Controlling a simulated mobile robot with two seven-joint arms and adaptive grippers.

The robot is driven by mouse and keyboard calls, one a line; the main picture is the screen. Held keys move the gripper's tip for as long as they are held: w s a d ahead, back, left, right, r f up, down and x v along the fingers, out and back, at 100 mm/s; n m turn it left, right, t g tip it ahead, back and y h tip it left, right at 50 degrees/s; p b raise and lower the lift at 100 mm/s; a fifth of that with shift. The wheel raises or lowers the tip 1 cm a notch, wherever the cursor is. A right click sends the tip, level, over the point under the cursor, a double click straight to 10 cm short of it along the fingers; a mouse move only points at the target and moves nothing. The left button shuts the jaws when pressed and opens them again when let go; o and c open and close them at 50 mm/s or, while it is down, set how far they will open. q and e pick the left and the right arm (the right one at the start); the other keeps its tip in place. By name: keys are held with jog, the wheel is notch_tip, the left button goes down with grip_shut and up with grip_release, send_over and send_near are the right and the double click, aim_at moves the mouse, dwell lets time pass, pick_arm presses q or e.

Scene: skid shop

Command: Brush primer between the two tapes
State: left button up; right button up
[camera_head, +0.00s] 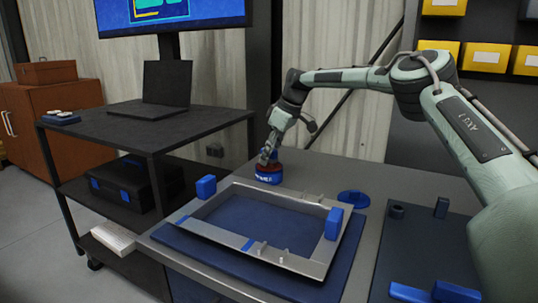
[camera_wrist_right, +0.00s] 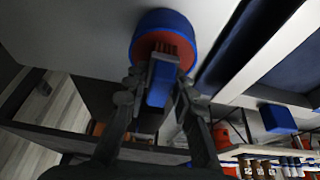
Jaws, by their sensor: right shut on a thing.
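My right gripper (camera_head: 268,152) is at the far edge of the workbench, above a blue primer pot (camera_head: 268,174). In the right wrist view, my right gripper (camera_wrist_right: 159,88) is shut on a brush (camera_wrist_right: 159,82) with a blue handle. Its bristle end is at the mouth of the blue-rimmed pot (camera_wrist_right: 146,22), which is red inside. I cannot tell how deep the bristles are. A grey metal frame (camera_head: 222,233) lies on a dark blue mat (camera_head: 190,248). Two small blue tape strips (camera_head: 248,244) (camera_head: 182,219) mark its near-left side. My left gripper is out of view.
Blue blocks stand at the frame's left (camera_head: 206,187) and right (camera_head: 333,224) sides. A blue oval item (camera_head: 354,197) lies behind the frame. A dark mat (camera_head: 425,240) with small parts is at the right. A black cart (camera_head: 150,122) stands left of the bench.

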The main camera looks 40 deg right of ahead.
jog(key=shift+r+p, duration=0.9)
jog(key=shift+r, duration=2.55)
jog(key=shift+f, duration=0.1)
